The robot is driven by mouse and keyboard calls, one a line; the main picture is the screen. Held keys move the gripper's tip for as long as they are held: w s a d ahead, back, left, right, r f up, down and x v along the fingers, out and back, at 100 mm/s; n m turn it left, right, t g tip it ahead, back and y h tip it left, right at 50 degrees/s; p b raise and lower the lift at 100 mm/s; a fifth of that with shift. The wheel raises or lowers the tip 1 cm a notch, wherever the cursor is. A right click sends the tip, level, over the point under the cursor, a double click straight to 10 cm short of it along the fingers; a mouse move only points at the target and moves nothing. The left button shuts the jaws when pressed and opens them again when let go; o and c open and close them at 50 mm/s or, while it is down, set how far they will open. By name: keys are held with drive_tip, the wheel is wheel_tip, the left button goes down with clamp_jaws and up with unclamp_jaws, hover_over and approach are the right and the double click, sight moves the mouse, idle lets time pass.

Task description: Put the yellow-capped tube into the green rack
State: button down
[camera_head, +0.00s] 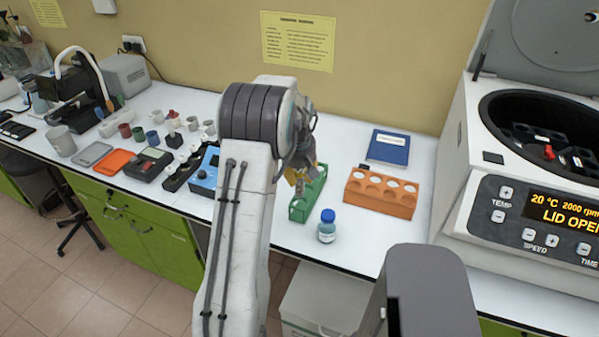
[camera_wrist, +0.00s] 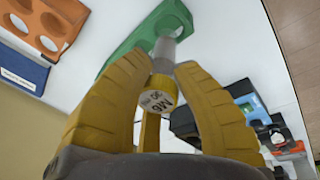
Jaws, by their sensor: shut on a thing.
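My gripper (camera_head: 298,173) is shut on the yellow-capped tube, low over the green rack (camera_head: 315,190). In the wrist view, my yellow fingers (camera_wrist: 163,68) close around the tube (camera_wrist: 158,98); its yellow cap, with a white lettered top, faces the camera. The grey body points away towards the green rack (camera_wrist: 118,50) and overlaps its edge near a round hole. The tube's lower end is hidden, so I cannot tell whether it is inside a hole. In the head view my arm and gripper cover part of the rack.
An orange rack (camera_head: 382,193) with round holes stands right of the green rack, with a blue book (camera_head: 388,148) behind. A blue-capped bottle (camera_head: 327,227) stands in front. An open centrifuge (camera_head: 535,190) is at right. A blue device (camera_head: 206,172) stands left of my arm.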

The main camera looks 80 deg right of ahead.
sight(300, 199)
drive_tip(key=shift+a+b+x, duration=0.2)
drive_tip(key=shift+b+x, duration=0.05)
drive_tip(key=shift+x, duration=0.7)
drive_tip(key=shift+a+b+x, duration=0.2)
drive_tip(key=shift+b+x, duration=0.05)
drive_tip(key=shift+x, duration=0.7)
drive_tip(key=shift+a+b+x, duration=0.25)
drive_tip(key=shift+b+x, duration=0.85)
drive_tip(key=shift+b, duration=0.1)
drive_tip(key=shift+w+f, duration=0.1)
drive_tip(key=shift+d, duration=0.1)
drive_tip(key=c, duration=0.9)
unclamp_jaws()
drive_tip(key=shift+c, duration=0.2)
drive_tip(key=v, duration=1.2)
